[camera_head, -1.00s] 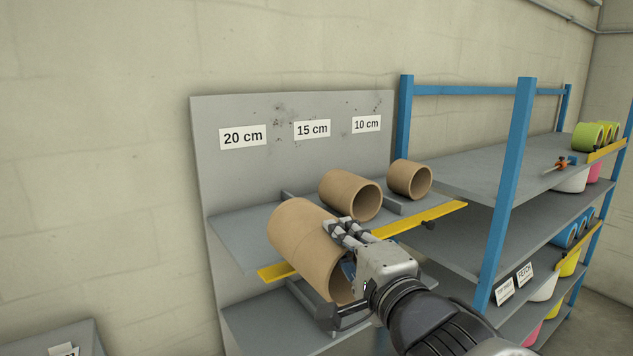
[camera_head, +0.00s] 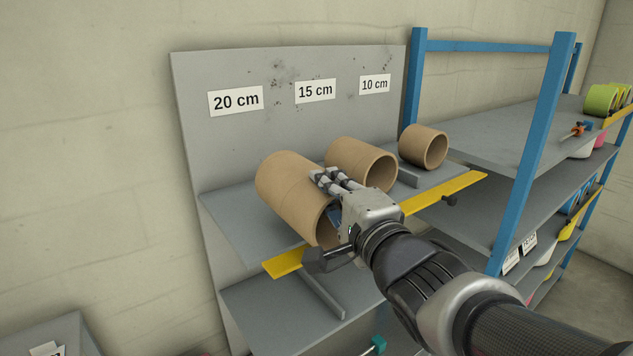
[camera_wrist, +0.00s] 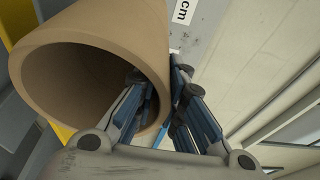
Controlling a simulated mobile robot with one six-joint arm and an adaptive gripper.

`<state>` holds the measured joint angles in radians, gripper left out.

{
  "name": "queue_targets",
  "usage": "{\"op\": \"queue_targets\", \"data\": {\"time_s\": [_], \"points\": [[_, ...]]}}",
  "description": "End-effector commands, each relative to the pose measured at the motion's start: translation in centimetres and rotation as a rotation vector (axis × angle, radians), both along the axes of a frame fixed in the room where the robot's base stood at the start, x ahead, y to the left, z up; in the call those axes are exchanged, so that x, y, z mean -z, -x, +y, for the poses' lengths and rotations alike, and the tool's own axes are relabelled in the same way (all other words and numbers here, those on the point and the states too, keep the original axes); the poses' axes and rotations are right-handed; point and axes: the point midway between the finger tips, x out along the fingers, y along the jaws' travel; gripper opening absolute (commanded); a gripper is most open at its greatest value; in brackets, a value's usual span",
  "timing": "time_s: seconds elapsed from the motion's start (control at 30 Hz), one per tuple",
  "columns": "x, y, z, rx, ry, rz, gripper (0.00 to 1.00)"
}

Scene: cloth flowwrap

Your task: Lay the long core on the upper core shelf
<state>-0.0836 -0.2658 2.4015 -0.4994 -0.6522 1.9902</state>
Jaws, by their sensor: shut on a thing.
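The long core (camera_head: 283,192) is the largest brown cardboard tube, under the "20 cm" label (camera_head: 236,100) at the left of the upper core shelf (camera_head: 232,221). My gripper (camera_head: 325,184) is shut on the wall at its near right end. In the wrist view one finger is inside the open end of the long core (camera_wrist: 140,40) and the other outside. The core's near end reaches the shelf's yellow front edge (camera_head: 284,264). Whether the core rests on the shelf or hovers slightly cannot be told.
A middle core (camera_head: 375,168) and a small core (camera_head: 427,148) lie to the right on the same shelf, with a grey divider (camera_head: 409,177) between them. A lower shelf (camera_head: 270,310) is below. A blue-posted rack (camera_head: 530,160) stands at right.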

Motion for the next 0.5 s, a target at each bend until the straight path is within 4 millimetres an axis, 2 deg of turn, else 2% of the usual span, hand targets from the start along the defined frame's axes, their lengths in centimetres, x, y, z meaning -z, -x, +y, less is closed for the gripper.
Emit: {"op": "queue_targets", "data": {"time_s": [0.5], "points": [[0.1, -5.9, 4.1, -0.002, -0.002, -0.002, 0.00]]}}
